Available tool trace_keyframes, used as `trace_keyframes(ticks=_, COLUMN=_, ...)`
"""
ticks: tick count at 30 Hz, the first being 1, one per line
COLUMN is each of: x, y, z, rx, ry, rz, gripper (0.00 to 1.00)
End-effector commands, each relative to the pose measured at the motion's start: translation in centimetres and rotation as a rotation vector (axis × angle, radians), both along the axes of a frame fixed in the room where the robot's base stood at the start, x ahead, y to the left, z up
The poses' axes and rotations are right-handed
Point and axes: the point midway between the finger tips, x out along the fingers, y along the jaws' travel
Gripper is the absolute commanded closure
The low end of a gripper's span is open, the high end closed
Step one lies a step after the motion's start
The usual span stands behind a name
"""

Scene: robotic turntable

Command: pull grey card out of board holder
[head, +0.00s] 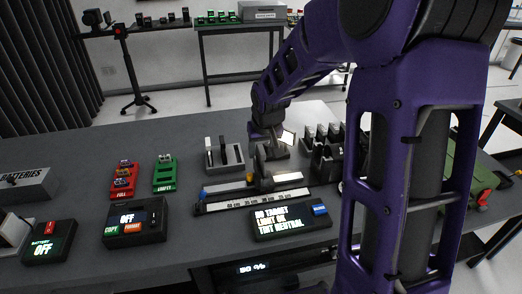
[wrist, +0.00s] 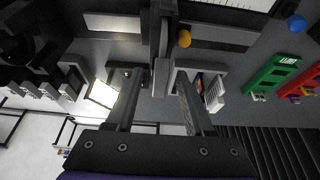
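A white card also shows at the right in the wrist view (wrist: 216,94). A black rack (head: 325,165) with several white-topped pieces stands to the right. I cannot tell which piece is the grey card. My gripper (head: 268,153) is low over the table behind the slotted rail. In the wrist view my gripper (wrist: 160,80) has its fingers apart, with a grey upright part between the tips; contact is unclear.
A rail with white strips (head: 245,200) and a dark upright carriage lies in front. A display box (head: 290,222) stands before it. Red (head: 124,181) and green (head: 165,174) trays and a control box (head: 135,221) are left. A lit square (head: 288,138) is beside my gripper.

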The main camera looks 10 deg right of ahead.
Motion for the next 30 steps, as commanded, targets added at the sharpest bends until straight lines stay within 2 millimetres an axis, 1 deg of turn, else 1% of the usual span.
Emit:
trace_keyframes(ticks=1, x=0.0, y=0.0, z=0.0, rx=0.0, ry=0.0, rz=0.0, gripper=0.58)
trace_keyframes(ticks=5, x=0.0, y=0.0, z=0.0, rx=0.0, ry=0.0, rz=0.0, gripper=0.81)
trace_keyframes(ticks=6, x=0.0, y=0.0, z=0.0, rx=0.0, ry=0.0, rz=0.0, gripper=0.88)
trace_keyframes(ticks=8, x=0.0, y=0.0, z=0.0, rx=0.0, ry=0.0, rz=0.0, gripper=0.99)
trace_keyframes(ticks=19, x=0.0, y=0.0, z=0.2, rx=0.0, ry=0.0, rz=0.0, gripper=1.0)
trace_keyframes(ticks=30, x=0.0, y=0.0, z=1.7, rx=0.0, ry=0.0, rz=-0.001, gripper=1.0)
